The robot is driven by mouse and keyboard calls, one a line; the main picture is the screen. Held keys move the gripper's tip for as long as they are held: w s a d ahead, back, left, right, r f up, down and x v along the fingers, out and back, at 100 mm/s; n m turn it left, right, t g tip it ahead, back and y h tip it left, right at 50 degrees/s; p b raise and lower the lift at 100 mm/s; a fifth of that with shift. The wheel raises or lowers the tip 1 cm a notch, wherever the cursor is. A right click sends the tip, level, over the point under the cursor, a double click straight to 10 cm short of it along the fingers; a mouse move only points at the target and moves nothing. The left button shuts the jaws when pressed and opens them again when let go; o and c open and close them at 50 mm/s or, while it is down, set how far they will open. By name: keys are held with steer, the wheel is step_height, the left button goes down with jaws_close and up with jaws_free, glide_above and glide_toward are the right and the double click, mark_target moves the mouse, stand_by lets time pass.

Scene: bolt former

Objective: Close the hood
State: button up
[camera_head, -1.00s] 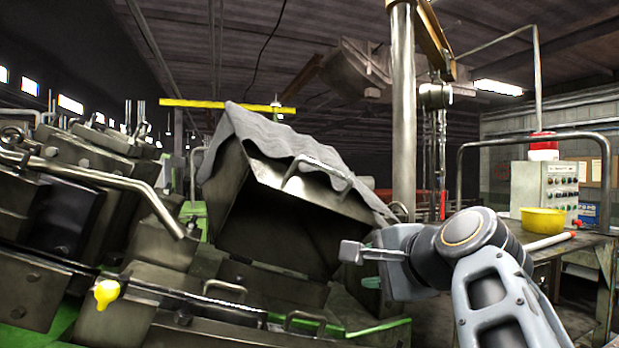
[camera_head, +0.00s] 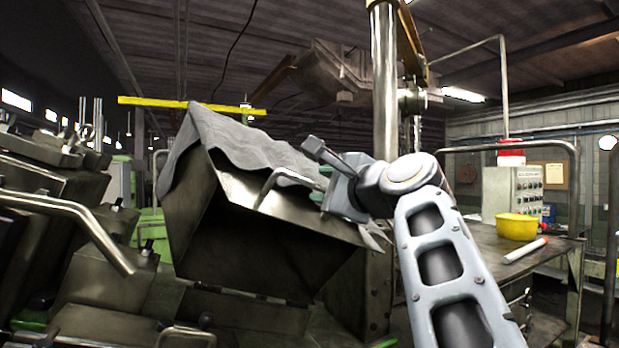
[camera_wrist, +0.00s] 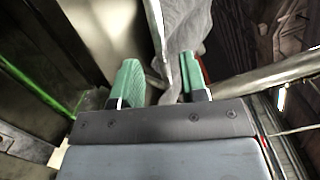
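The hood (camera_head: 265,235) is a dark metal cover, raised and tilted, its hollow underside facing me. A grey cloth (camera_head: 225,140) drapes over its top. A bent metal handle (camera_head: 272,180) stands on its front edge. My gripper (camera_head: 320,184) is at the right end of this handle, by the hood's upper right edge. In the wrist view my gripper (camera_wrist: 161,80) has its two green fingers apart. A pale metal strip and part of the cloth (camera_wrist: 185,30) show between or just beyond the fingers. I cannot tell whether the fingers touch the handle.
A steel post (camera_head: 384,80) rises behind my arm. Machine blocks and a bent pipe (camera_head: 85,220) fill the left. A workbench (camera_head: 480,245) on the right holds a yellow bowl (camera_head: 516,226) and a control box (camera_head: 512,190). A yellow beam (camera_head: 150,102) runs behind the hood.

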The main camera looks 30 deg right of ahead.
mark_target(313, 185)
steer(key=shift+w+a+p, duration=0.2)
steer(key=shift+w+p, duration=0.5)
steer(key=shift+w, duration=1.8)
steer(key=shift+c, duration=0.3)
jaws_close()
